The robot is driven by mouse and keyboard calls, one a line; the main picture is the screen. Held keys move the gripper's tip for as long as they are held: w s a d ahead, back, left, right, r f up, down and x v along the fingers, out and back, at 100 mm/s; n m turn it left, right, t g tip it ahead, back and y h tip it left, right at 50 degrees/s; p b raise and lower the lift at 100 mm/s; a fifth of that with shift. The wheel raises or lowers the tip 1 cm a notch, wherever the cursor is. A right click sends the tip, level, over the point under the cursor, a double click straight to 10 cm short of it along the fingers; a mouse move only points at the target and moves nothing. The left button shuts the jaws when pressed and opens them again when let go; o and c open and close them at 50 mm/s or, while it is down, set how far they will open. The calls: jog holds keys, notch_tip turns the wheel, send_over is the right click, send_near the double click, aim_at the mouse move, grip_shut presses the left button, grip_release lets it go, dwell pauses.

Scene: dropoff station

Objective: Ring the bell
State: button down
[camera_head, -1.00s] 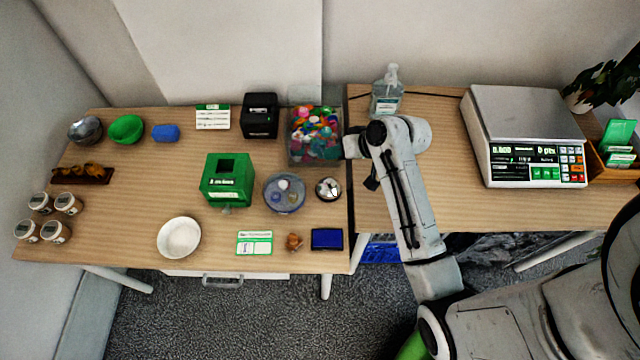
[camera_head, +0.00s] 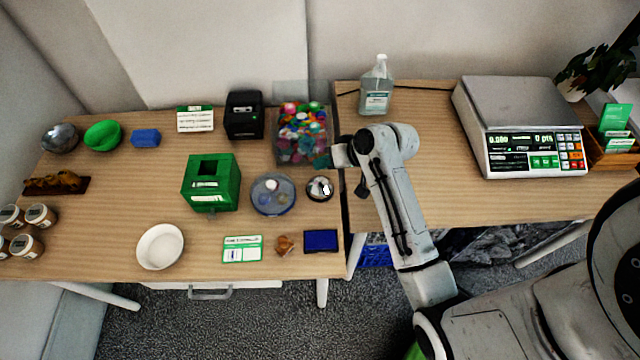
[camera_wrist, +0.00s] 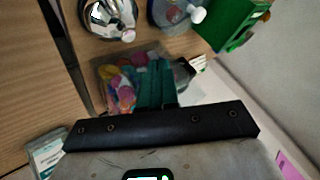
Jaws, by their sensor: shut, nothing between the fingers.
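The bell (camera_head: 320,188) is a small shiny silver dome near the right edge of the left table, just in front of the clear box. It shows in the wrist view at the upper left (camera_wrist: 108,18), cut by the frame's edge. My gripper (camera_head: 322,161) reaches in from the right with its teal fingers over the near right part of the clear box, a little behind the bell. In the wrist view the teal fingers of my gripper (camera_wrist: 155,82) are together and empty, in front of the colourful pieces. The fingers are apart from the bell.
The clear box (camera_head: 302,155) of colourful pieces lies under my fingers. A round blue-grey dish (camera_head: 272,195) and a green box (camera_head: 211,183) stand left of the bell; a blue pad (camera_head: 321,241) lies in front. A sanitizer bottle (camera_head: 377,88) and scale (camera_head: 520,125) stand right.

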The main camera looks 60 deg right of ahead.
jog(key=shift+f+b, duration=0.45)
jog(key=shift+f, duration=1.05)
jog(key=shift+f, duration=0.15)
dwell(0.8)
jog(key=shift+f, duration=0.25)
jog(key=shift+f, duration=0.5)
dwell(0.7)
jog(key=shift+r, duration=0.1)
jog(key=shift+r+p, duration=0.75)
jog(key=shift+r, duration=0.1)
notch_tip(320, 180, up, 5)
jog(key=p, duration=0.5)
